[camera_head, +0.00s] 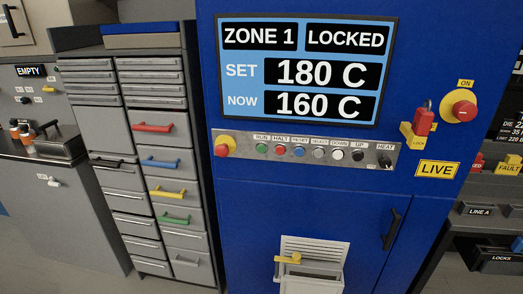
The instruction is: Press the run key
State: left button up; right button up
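The run key is a round green button (262,149) under the small RUN label, on the grey key strip (305,151) of a blue cabinet (300,210). To its left is a red knob on a yellow base (225,146). To its right are the red halt key (281,150), the blue reset key (299,151) and several more keys. The display (305,70) above reads ZONE 1, LOCKED, SET 180 C, NOW 160 C. Neither of my grippers shows in the head view.
A red padlock (424,121) hangs at a yellow LOCK tag, below a red rotary switch (464,108) marked ON. A LIVE sign (437,169) is below. A black door handle (391,229) and a yellow-handled hatch (313,262) stick out. Grey drawers (183,240) stand at left.

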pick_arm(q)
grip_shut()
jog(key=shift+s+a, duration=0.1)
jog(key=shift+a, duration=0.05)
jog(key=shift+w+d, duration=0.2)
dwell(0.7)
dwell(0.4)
